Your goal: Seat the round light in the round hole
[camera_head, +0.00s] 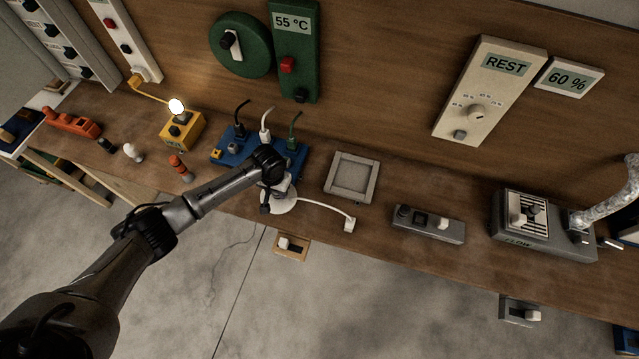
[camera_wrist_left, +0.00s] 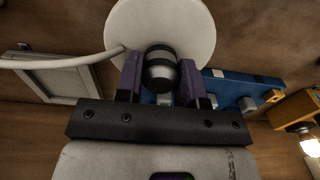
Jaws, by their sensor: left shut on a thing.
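The round light appears to be the white disc (camera_head: 280,203) with a white cord, just above or at the front of the wooden bench; I cannot tell if it touches. My left gripper (camera_head: 281,188) is shut on its dark and grey stem. In the left wrist view the purple fingers (camera_wrist_left: 162,75) sit either side of that stem, with the white disc (camera_wrist_left: 190,28) beyond. The cord ends in a white plug (camera_head: 349,224) by the bench's front edge. A square grey frame (camera_head: 369,190) lies to the right; I see no clear round hole. My right gripper is not in view.
A blue block (camera_head: 232,158) with several plugs stands behind my gripper. A yellow box (camera_head: 182,136) with a lit bulb stands left of it. A grey switch box (camera_head: 428,224) and a larger grey unit (camera_head: 543,231) stand right. Bench (camera_head: 390,185) around the frame is clear.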

